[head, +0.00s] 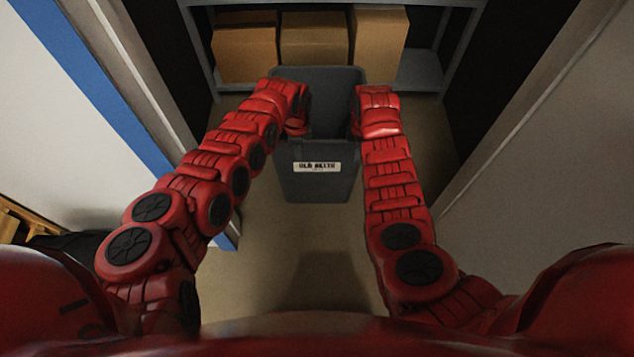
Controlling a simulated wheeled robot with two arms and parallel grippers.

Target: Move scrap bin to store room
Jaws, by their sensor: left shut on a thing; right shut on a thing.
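The scrap bin (318,183) is a dark grey, open-topped bin with a white label on its near face. It stands upright in the middle of the head view, in front of a shelf. My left gripper (297,126) is at the bin's left side and shut on its rim. My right gripper (358,126) is at the right side and shut on the rim there. The fingertips are mostly hidden by my own wrists and the bin's walls. The inside of the bin looks dark, and I cannot tell what it holds.
A grey metal shelf (420,70) with several cardboard boxes (314,38) stands just behind the bin. A wall with a blue edge (100,90) is on the left, a pale wall (545,140) on the right. The floor (270,265) between them is clear.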

